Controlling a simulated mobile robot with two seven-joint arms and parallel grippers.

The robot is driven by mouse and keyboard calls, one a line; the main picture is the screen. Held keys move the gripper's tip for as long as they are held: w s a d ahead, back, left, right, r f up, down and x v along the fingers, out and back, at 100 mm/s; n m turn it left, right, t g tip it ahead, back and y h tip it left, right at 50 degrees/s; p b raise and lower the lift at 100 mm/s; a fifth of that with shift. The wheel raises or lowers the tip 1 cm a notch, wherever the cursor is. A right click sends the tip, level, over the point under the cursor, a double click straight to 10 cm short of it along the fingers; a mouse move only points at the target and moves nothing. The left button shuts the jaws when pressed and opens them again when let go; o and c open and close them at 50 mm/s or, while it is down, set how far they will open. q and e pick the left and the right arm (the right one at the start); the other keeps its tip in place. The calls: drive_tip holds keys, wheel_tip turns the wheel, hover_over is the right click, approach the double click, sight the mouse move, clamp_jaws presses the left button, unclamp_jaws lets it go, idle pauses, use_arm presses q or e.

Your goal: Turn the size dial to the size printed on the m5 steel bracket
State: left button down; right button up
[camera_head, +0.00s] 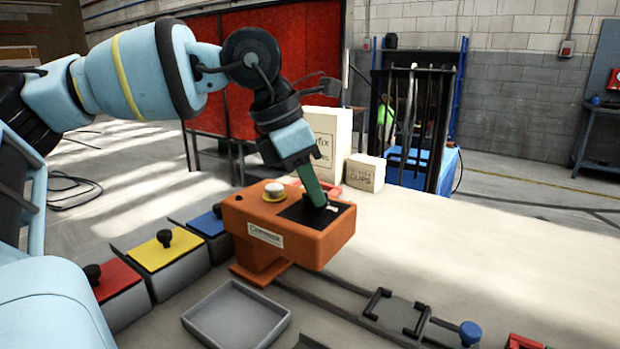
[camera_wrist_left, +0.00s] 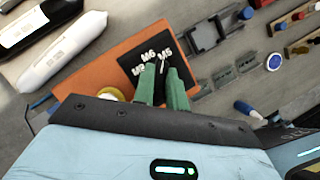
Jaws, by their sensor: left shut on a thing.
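The orange machine (camera_head: 262,222) stands on the bench with a black dial panel (camera_head: 294,211) on top. In the left wrist view the panel (camera_wrist_left: 134,59) shows white size marks, with M6 and M5 readable and a third mark at the left less clear. My left gripper (camera_head: 317,203) reaches down to the panel, its green fingers (camera_wrist_left: 163,82) shut on the size dial. The dial is mostly hidden between the fingers, and I cannot tell for sure which mark it points to. I cannot make out the m5 steel bracket for certain. My right gripper is out of view.
A white button (camera_head: 274,188) in a yellow ring sits on the machine. Red (camera_head: 115,279), yellow (camera_head: 165,250) and blue (camera_head: 207,223) lidded bins stand at the left. A grey tray (camera_head: 237,317) lies in front.

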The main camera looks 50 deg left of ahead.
use_arm(q)
drive_tip(key=shift+r+m, duration=0.1)
drive_tip(key=shift+m, duration=0.5)
drive_tip(key=shift+h+p, duration=0.3)
drive_tip(key=c, duration=1.4)
unclamp_jaws()
drive_tip(key=shift+c, duration=0.2)
drive_tip(key=v, duration=0.7)
drive_tip(key=shift+r+p, duration=0.3)
drive_tip(key=shift+r, duration=0.05)
drive_tip(key=shift+a, duration=0.15)
